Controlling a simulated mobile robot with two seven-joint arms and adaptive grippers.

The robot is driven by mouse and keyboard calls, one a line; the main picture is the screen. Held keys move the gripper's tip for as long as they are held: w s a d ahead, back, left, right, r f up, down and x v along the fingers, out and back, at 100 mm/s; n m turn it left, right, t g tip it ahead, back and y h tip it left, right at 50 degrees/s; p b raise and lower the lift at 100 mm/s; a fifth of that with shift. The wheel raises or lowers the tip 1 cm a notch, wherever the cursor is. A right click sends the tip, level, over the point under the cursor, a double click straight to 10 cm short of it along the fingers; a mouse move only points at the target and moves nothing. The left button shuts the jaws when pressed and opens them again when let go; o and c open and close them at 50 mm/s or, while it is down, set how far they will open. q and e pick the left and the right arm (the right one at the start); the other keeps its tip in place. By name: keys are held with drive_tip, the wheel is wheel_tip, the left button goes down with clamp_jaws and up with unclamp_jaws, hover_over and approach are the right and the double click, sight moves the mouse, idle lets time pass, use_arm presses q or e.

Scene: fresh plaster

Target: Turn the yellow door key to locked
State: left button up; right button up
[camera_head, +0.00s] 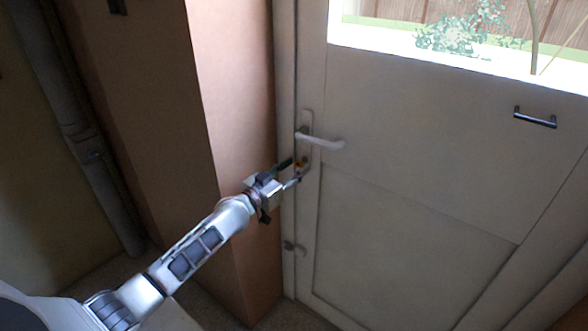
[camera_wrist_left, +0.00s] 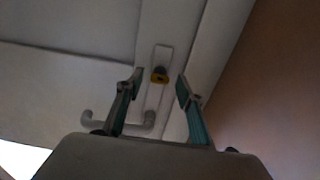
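The yellow key (camera_head: 299,163) sits in the lock plate below the white lever handle (camera_head: 322,141) of the closed-looking white door (camera_head: 420,140). In the left wrist view the yellow key (camera_wrist_left: 159,76) lies between and beyond the fingertips, with the handle (camera_wrist_left: 118,120) to its lower left. My left gripper (camera_head: 293,173) is at the lock, close to the key; its fingers (camera_wrist_left: 158,82) are apart with a gap on both sides of the key. The key's exact angle is too small to tell. My right gripper is not in view.
A brown wall pillar (camera_head: 232,120) stands just left of the door frame, close to my left arm. A dark pull bar (camera_head: 535,117) is on the door at upper right. A small fitting (camera_head: 294,247) sits low on the door's left edge.

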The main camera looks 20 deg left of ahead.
use_arm(q)
clamp_jaws()
drive_tip(key=shift+n, duration=0.3)
drive_tip(key=n+p, duration=0.1)
drive_tip(key=n, duration=1.6)
drive_tip(key=shift+n, duration=0.3)
idle(0.5)
